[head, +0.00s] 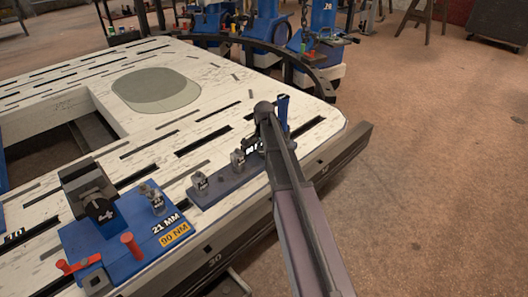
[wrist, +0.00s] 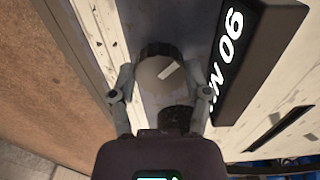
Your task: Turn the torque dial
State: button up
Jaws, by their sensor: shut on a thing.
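The torque dial (wrist: 162,75) is a round grey knob with a dark rim and a pale pointer mark, set on a blue-grey base (wrist: 189,22). In the wrist view its pointer slants up to the right. My gripper (wrist: 162,80) has one finger on each side of the dial and is shut on it. A dark sign (wrist: 255,55) with white lettering, reading 90 N and upside down here, stands right beside the dial. In the head view my arm and gripper (head: 265,112) hide the dial, and only part of the sign's lettering (head: 253,147) shows.
A blue plate (head: 110,255) at the left carries a dark block marked 4, red pegs and labels 21 MM and 90 NM. Grey sockets (head: 200,181) stand on the strip (head: 222,188) left of my gripper. A grey-green pad (head: 155,88) lies on the slotted white bench (head: 40,97).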

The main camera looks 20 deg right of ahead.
jog(key=o, duration=1.1)
jog(key=shift+o, duration=0.2)
jog(key=shift+n, duration=0.5)
